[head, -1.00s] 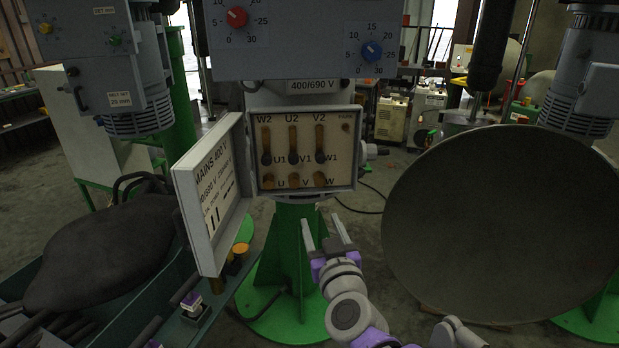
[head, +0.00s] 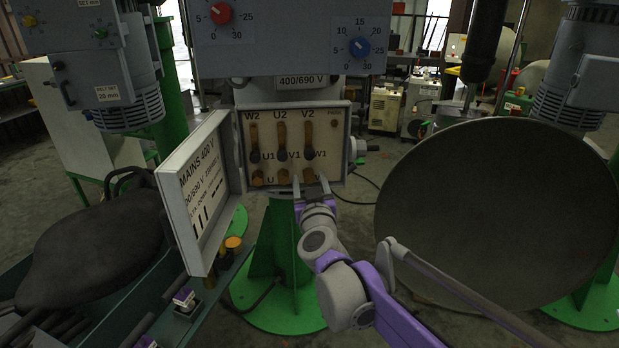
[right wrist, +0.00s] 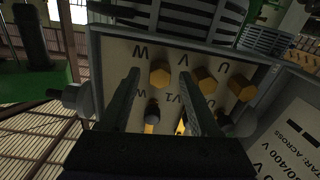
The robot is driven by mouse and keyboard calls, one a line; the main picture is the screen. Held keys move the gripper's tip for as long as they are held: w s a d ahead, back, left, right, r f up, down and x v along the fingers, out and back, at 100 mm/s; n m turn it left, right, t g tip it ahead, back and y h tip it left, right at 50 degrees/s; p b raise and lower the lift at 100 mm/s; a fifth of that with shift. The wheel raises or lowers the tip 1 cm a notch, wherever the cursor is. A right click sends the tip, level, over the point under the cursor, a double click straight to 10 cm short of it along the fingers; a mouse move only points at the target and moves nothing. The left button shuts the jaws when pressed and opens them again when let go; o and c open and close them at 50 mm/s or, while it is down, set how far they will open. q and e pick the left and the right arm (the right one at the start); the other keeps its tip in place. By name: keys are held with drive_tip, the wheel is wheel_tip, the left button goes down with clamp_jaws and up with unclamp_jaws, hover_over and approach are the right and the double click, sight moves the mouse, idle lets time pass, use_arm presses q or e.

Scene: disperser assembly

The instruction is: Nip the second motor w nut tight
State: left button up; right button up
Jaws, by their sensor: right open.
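The open terminal box (head: 335,150) at the middle of the head view has rows of brass-coloured studs and nuts. The W nut (head: 308,174) is at the right end of its bottom row, and the W nut also shows in the right wrist view (right wrist: 160,75). My right gripper (head: 309,183) is open in front of the bottom row. In the wrist view its two fingers stand on either side of the W nut with gaps; how deep they reach is unclear. The V nut (right wrist: 205,80) is just beyond the right finger. My left gripper is not in view.
The box's open lid (head: 192,190) hangs at the left. A control panel (head: 285,40) with red and blue dials is above. A large dark disc (head: 495,215) fills the right. A tray (head: 215,300) with small parts lies at lower left.

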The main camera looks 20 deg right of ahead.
drive_tip(key=shift+w+d, duration=0.1)
drive_tip(key=shift+w, duration=0.25)
clamp_jaws()
